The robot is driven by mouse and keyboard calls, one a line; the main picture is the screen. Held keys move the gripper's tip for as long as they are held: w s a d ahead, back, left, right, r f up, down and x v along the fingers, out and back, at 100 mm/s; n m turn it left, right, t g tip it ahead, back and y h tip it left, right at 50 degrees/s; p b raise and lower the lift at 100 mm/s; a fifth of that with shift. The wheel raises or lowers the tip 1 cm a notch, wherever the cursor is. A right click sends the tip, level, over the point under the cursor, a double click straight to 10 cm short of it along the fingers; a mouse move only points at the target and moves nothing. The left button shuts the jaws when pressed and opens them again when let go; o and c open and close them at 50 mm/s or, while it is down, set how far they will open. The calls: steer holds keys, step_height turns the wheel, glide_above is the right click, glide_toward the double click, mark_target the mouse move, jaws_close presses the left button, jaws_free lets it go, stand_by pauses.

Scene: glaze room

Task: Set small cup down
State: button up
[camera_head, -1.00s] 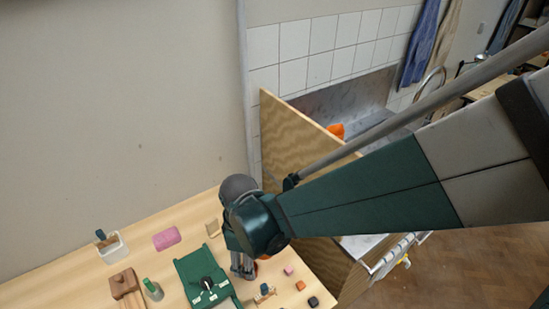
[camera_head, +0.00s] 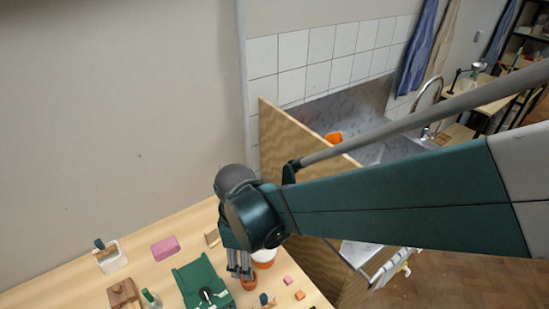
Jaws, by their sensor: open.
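A small orange cup (camera_head: 249,284) stands on the wooden table, right at the tips of my gripper (camera_head: 241,274). My gripper points down with its fingers apart; they partly cover the cup, and I cannot tell whether they touch it. A larger white and orange cup (camera_head: 264,259) stands just behind and to the right, partly hidden by my gripper and arm.
A green device (camera_head: 198,281) lies just left of my gripper. Further left are a pink block (camera_head: 165,248), a white container (camera_head: 111,260), a brown wooden block (camera_head: 122,292) and a green-topped bottle (camera_head: 151,298). Small cubes (camera_head: 299,295) lie right. A plywood panel (camera_head: 285,150) rises behind.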

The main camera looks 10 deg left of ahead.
stand_by(0.5)
steer(key=d+r+m+t, duration=0.2)
steer(key=d+r+m, duration=0.3)
steer(key=d, duration=0.7)
steer(key=w+d+r+m+t, duration=0.1)
steer(key=d+r+m, duration=0.4)
steer(key=d, duration=0.8)
steer(key=w+d+r+m+t, duration=0.1)
steer(key=d+r+m+t, duration=0.3)
steer(key=d+m, duration=0.4)
steer(key=d+r, duration=0.1)
steer(key=d, duration=0.3)
steer(key=shift+w+d+r, duration=0.2)
steer(key=shift+d+r, duration=0.1)
steer(key=shift+d, duration=0.1)
